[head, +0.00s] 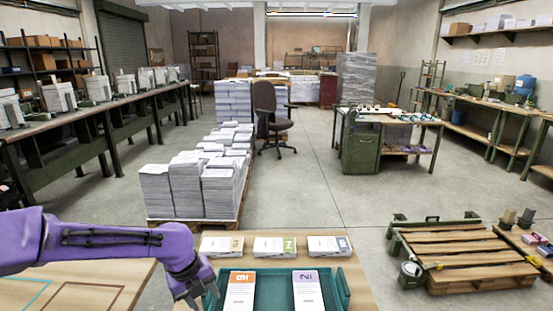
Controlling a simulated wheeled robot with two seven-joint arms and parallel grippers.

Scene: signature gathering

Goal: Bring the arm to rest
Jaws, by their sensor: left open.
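My left arm, purple, comes in from the left. My left gripper (192,294) points down, open, at the left edge of the teal tray (268,284). I see nothing between its fingers. In the tray lie a booklet with an orange top (241,290) and a booklet with a purple top (308,291), side by side and apart. The tray is cut off by the bottom edge of the picture. My right gripper is not in view.
Behind the tray, three paper stacks (221,245), (274,246), (329,245) stand in a row on the wooden table (357,283). Beyond are a pallet of paper stacks (188,190), an office chair (270,115) and a wooden pallet (455,250). Open floor (340,190) lies between.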

